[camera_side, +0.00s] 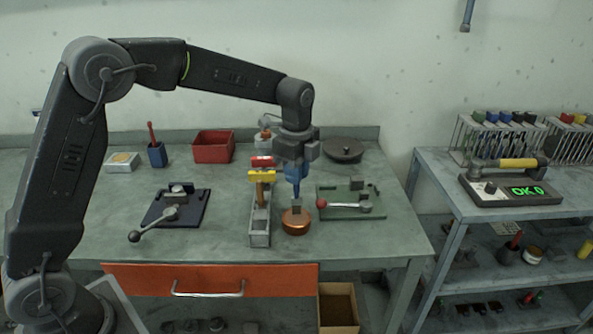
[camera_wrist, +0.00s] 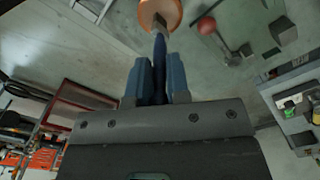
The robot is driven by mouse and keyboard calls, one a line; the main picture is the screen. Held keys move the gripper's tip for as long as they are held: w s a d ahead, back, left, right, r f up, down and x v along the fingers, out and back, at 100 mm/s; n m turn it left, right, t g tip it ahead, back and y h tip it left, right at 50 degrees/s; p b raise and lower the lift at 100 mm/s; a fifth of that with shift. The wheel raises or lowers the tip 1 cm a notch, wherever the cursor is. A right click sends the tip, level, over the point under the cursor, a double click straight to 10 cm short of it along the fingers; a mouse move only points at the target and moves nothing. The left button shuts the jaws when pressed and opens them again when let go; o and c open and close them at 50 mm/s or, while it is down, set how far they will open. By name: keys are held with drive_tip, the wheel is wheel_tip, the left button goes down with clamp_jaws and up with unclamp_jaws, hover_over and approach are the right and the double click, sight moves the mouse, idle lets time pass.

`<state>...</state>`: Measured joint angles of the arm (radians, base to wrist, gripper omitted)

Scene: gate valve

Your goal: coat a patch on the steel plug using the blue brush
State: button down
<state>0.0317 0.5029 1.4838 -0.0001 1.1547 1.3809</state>
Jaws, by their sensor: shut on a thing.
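My gripper (camera_side: 294,172) is shut on the blue brush (camera_side: 296,189) and holds it upright, bristle end down. In the wrist view the brush (camera_wrist: 159,60) stands between the blue fingers (camera_wrist: 160,85). Its tip is at the round copper pot (camera_side: 296,223), which also shows at the top edge of the wrist view (camera_wrist: 160,10). I cannot tell whether the tip touches the pot or is just above it. A small metal piece (camera_side: 178,189) sits on the dark clamp fixture (camera_side: 190,212) to the left; I cannot tell if it is the steel plug.
A narrow grey holder (camera_side: 260,232) with yellow- and red-topped tools stands close left of the pot. A green fixture (camera_side: 345,207) with a red-knobbed lever is close right. A red bin (camera_side: 213,147), a blue cup (camera_side: 157,155) and a dark round lid (camera_side: 343,148) stand behind.

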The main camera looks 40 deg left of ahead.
drive_tip(key=shift+f, duration=0.55)
idle(1.1)
drive_tip(key=shift+r, duration=0.1)
drive_tip(key=shift+r, duration=3.55)
drive_tip(key=shift+f, duration=0.1)
